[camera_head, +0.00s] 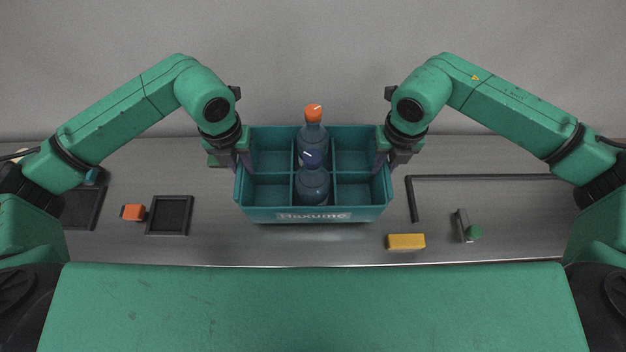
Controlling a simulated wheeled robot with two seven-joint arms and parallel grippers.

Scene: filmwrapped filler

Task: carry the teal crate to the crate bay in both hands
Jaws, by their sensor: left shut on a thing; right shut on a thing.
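The teal crate (261,214) is at the middle of the view, divided into several compartments, with a label on its front wall. One bottle with an orange cap (314,113) stands in its back middle compartment. Another bottle with a dark blue cap (313,158) stands in the front middle compartment. My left gripper (243,160) is shut on the crate's left wall. My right gripper (382,160) is shut on its right wall. The crate looks level; I cannot tell whether it touches the table. A black angled edge strip (414,200), perhaps marking the crate bay, lies to the right.
A yellow block (406,241) lies at the front, right of the crate. A small grey item with a green knob (474,233) is further right. Another dark tray (83,207) is at far left.

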